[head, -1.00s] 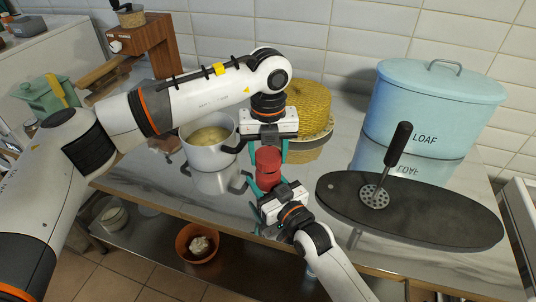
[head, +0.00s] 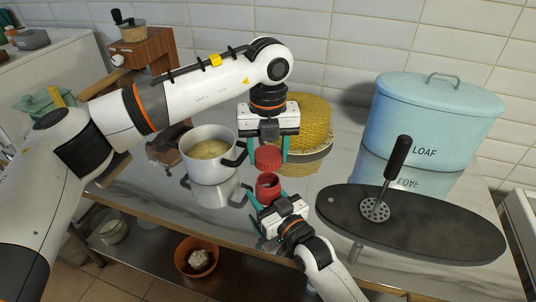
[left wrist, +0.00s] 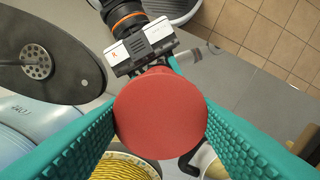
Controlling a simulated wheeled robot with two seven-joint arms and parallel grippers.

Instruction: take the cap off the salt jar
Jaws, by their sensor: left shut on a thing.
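The red cap (head: 267,157) is between the teal fingers of my left gripper (head: 268,153), which is shut on it. The cap is held just above the red salt jar (head: 268,188), whose dark open mouth shows below it. My right gripper (head: 268,200) is shut around the jar's body from the front and holds it upright. In the left wrist view the cap's round top (left wrist: 160,112) fills the space between my left fingers and hides most of the jar. My right gripper's body, marked R, shows behind it.
A white pot (head: 208,165) of pale contents stands to the left. A yellow woven basket (head: 305,125) is behind the grippers. A dark oval board (head: 430,220) with a black-handled masher (head: 388,185) lies to the right, before a blue LOAF bin (head: 425,110).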

